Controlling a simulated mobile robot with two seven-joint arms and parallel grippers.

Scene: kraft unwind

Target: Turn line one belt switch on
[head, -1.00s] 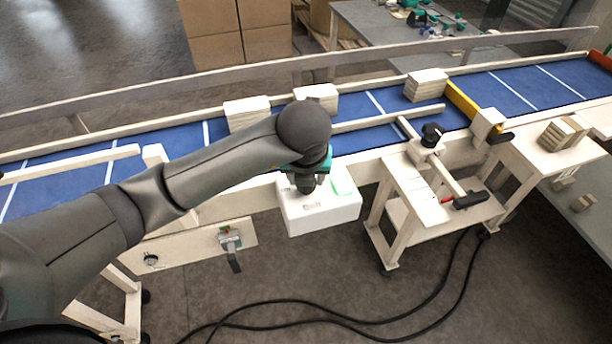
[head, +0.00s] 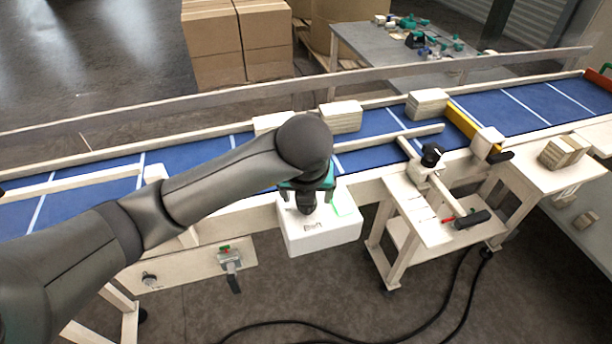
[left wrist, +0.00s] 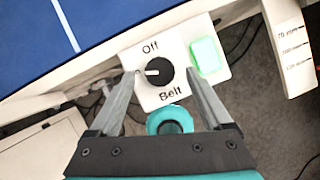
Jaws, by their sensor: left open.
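The white switch box (head: 320,238) stands on the near side of the conveyor, with "Belt" lettering on it. In the left wrist view its panel carries a round black knob (left wrist: 158,72) with "Off" above and "Belt" below. The knob's white mark points left in that view. A lit green button (left wrist: 208,56) is right of the knob. My left gripper (left wrist: 162,74) is open, its fingers apart on either side of the knob, with visible gaps. In the head view my left gripper (head: 308,196) is over the box and hides the knob. My right gripper is not seen.
The blue conveyor (head: 490,103) runs behind the box, with several pale blocks (head: 427,104) and a yellow bar (head: 465,122) across it. A cart (head: 420,215) with a black-handled clamp stands at right. Another panel with a lever (head: 230,258) is at lower left.

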